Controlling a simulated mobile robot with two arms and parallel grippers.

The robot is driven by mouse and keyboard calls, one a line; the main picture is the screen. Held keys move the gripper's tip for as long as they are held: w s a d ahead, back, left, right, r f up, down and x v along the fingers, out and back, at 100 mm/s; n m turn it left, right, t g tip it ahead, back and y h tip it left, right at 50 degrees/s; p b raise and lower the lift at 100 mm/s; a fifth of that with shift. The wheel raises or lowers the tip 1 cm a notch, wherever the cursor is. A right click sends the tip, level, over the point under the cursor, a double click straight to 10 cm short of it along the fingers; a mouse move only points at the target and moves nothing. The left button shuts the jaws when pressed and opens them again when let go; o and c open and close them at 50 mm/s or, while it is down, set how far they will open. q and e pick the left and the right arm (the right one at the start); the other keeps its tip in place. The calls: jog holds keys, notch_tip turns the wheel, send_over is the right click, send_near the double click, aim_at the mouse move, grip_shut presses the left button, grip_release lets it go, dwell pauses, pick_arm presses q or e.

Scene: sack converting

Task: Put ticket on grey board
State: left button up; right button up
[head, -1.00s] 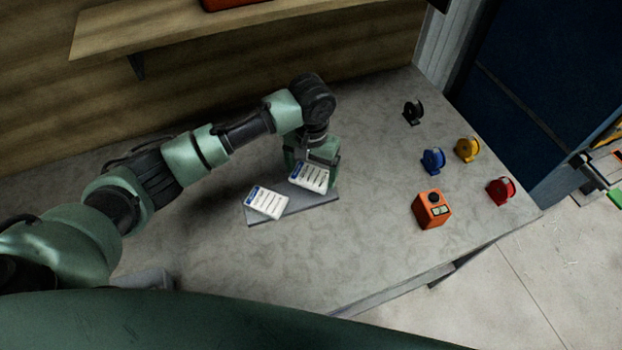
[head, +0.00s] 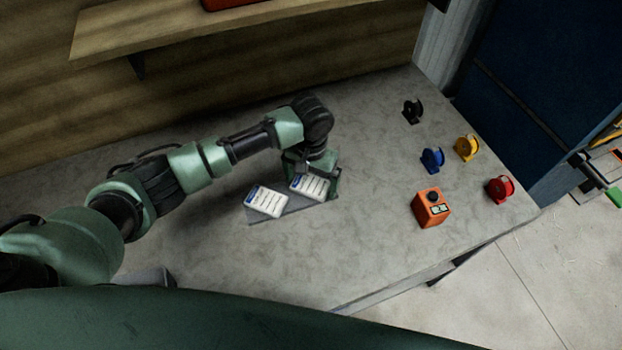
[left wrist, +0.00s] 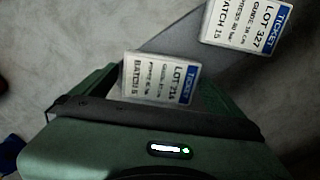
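The grey board (head: 291,210) lies flat on the table and also shows in the left wrist view (left wrist: 185,38). One white ticket with a blue header, LOT 327 (head: 266,201), lies on the board's left part; it is at the top right in the left wrist view (left wrist: 245,25). A second ticket, LOT 214 (head: 309,187), is over the board's right part, low at its surface; whether it touches is hard to tell. My left gripper (head: 318,176) has its fingers at both edges of this ticket (left wrist: 158,78) and looks shut on it. My right gripper is out of view.
An orange box (head: 431,208) with a dark knob stands to the right. Black (head: 412,111), blue (head: 432,160), yellow (head: 466,149) and red (head: 500,189) reels stand near the table's right end. A wooden shelf (head: 240,35) is on the back wall. The table's front middle is clear.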

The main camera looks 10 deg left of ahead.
aim_at(311, 185)
pick_arm(q)
notch_tip(311, 185, up, 12)
jog(key=b, duration=0.1)
jog(key=shift+r, duration=0.15)
jog(key=shift+s, duration=0.1)
dwell(0.6)
